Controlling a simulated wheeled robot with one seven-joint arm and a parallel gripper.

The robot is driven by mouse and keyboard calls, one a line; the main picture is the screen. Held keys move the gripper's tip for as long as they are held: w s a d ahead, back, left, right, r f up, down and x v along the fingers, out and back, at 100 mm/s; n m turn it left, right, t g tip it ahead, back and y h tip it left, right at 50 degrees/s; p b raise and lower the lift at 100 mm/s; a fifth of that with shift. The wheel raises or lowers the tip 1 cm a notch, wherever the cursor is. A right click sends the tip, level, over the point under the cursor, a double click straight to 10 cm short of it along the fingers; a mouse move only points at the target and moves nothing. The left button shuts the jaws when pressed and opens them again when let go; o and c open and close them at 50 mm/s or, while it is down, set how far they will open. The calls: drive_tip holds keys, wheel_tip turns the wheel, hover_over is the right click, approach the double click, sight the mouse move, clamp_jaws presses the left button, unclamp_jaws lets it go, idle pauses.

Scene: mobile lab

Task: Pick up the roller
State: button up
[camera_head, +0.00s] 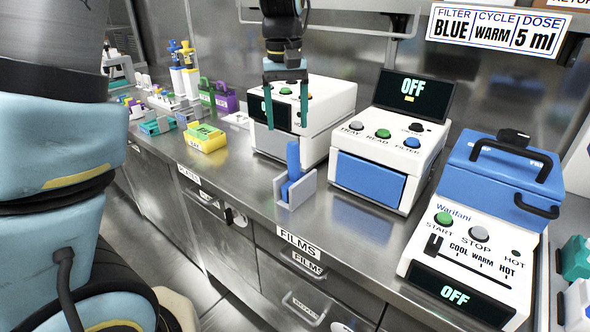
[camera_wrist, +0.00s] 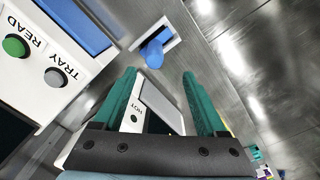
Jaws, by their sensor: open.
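The roller (camera_head: 293,160) looks like a blue upright piece standing in a small grey holder (camera_head: 281,191) near the counter's front edge. In the wrist view the blue roller (camera_wrist: 154,54) shows beyond the fingertips, near the top centre, with the pale holder (camera_wrist: 166,36) around it. My gripper (camera_head: 286,102) points down with its teal fingers spread and nothing between them. It hangs above the roller in the head view, apart from it. In the wrist view my gripper (camera_wrist: 160,76) shows both fingers open. The roller's lower part is hidden by the holder.
A white device (camera_head: 318,112) stands behind the roller, and a white reader with a blue front (camera_head: 371,182) stands to its right. A Waritani heater (camera_head: 470,240) is farther right. Yellow box (camera_head: 204,138) is at left. Bare counter lies around the holder.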

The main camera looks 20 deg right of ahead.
sight(293, 159)
drive_tip(key=shift+s+d+f, duration=0.1)
drive_tip(key=shift+s+d, duration=0.05)
drive_tip(key=shift+d, duration=0.35)
wheel_tip(293, 159, down, 5)
drive_tip(key=shift+d, duration=0.1)
drive_tip(key=shift+s+f+p, duration=0.15)
drive_tip(key=shift+f+p, duration=0.3)
drive_tip(key=shift+f, duration=0.9)
drive_tip(key=shift+s+f+p, duration=0.1)
drive_tip(key=shift+f+p, duration=0.3)
drive_tip(key=shift+f, duration=0.95)
drive_tip(key=shift+c, duration=0.3)
clamp_jaws()
